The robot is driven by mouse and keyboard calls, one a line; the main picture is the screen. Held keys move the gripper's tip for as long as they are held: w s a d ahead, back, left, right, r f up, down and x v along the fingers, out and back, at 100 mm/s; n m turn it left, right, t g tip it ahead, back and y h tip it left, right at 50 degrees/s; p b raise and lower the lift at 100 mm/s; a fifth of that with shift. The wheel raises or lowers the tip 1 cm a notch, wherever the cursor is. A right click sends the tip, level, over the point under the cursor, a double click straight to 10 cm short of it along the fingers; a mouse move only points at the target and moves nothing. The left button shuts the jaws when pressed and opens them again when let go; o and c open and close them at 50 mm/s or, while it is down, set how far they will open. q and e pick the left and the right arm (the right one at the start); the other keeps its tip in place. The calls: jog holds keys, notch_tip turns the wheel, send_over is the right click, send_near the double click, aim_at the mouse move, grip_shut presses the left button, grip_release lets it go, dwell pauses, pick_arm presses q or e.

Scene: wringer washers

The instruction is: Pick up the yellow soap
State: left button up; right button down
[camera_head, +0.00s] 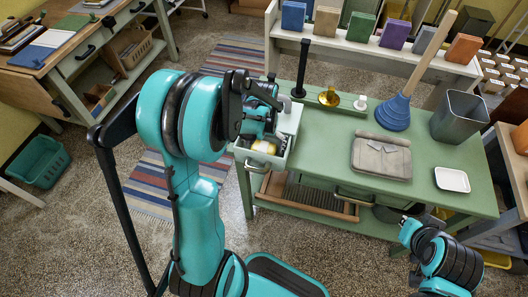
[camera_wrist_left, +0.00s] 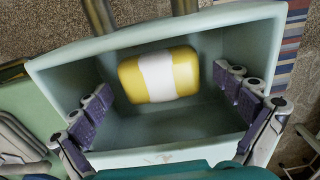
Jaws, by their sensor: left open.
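The yellow soap (camera_wrist_left: 160,75) is a rounded yellow bar with a white band around its middle. It lies inside a pale green-grey bin (camera_wrist_left: 255,150), near the back wall. In the head view a bit of the soap (camera_head: 264,147) shows in the bin (camera_head: 287,158) at the left end of the green table. My left gripper (camera_head: 262,122) is over the bin, partly hidden by my arm. In the left wrist view its fingers (camera_wrist_left: 163,88) are spread wide, one on each side of the soap, apart from it and empty.
The green table (camera_head: 320,140) holds a blue plunger (camera_head: 393,112), a grey bin (camera_head: 458,115), folded cloth on a tray (camera_head: 382,157), a white dish (camera_head: 452,180) and a brass piece (camera_head: 328,96). A shelf of coloured boxes (camera_head: 364,26) stands behind.

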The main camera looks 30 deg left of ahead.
aim_at(263, 147)
pick_arm(q)
jog(key=shift+f, duration=0.4)
jog(key=shift+r, duration=0.15)
jog(key=c, duration=1.3)
jog(key=shift+r, duration=0.1)
notch_tip(263, 147, up, 18)
jog(key=p, duration=0.6)
